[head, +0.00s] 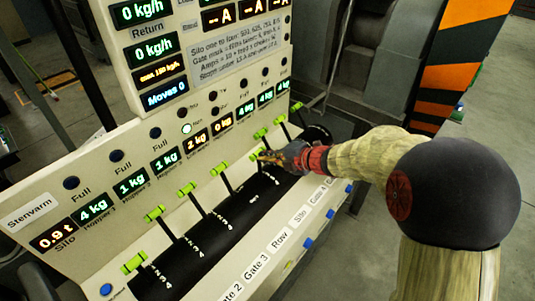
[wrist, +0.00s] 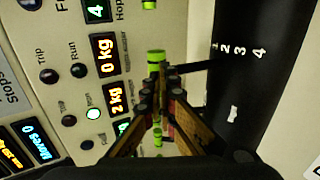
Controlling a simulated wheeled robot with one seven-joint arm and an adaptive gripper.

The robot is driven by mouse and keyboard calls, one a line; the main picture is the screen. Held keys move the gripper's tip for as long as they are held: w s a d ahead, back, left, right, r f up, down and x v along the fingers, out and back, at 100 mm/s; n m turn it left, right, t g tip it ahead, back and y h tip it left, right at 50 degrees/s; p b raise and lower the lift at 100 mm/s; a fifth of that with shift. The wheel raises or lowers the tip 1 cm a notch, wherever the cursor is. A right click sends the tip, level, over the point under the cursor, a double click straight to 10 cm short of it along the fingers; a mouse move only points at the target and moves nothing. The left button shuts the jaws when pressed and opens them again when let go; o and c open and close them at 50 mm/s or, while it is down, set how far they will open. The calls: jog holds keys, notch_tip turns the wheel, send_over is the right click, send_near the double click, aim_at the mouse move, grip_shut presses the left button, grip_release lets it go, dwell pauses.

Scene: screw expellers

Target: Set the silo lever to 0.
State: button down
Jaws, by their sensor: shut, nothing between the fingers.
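The silo lever appears to be the green-handled lever (head: 256,154) in line with the "Silo" label (head: 300,215), though perspective makes this match uncertain. The nearest lever in the wrist view, with a green handle (wrist: 156,60) and dark stem, appears to be the same one. It stands by the 1 2 3 4 scale; its exact setting is unclear. My gripper (head: 268,156) is right beside that handle. In the wrist view my fingertips (wrist: 158,95) are shut and empty, just below the handle. I cannot tell whether they touch it.
Other green levers stand close on both sides, such as one to the left (head: 218,169) and one behind (head: 261,133). The sloping panel (head: 100,185) with displays and buttons rises behind them. A labelled front strip (head: 257,267) edges the dark lever bed. Open floor lies to the right.

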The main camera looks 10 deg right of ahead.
aim_at(257, 151)
jog(key=shift+w+a+r+p, duration=0.1)
jog(key=shift+w+p, duration=0.1)
jog(key=shift+p, duration=0.2)
jog(key=w+a+p, duration=0.1)
jog(key=p, duration=0.2)
jog(key=w+a+g+h+p, duration=0.1)
jog(key=p, duration=0.3)
jog(key=shift+w+r+g, duration=0.2)
jog(key=shift+r+g, duration=0.1)
jog(key=w+a+f+g+h+p, duration=0.1)
jog(key=w+a+f+p, duration=0.1)
jog(key=w+p, duration=0.3)
jog(key=shift+w+a+f+p, duration=0.35)
jog(key=shift+a+p, duration=0.25)
jog(key=shift+a, duration=0.3)
jog(key=shift+r, duration=0.1)
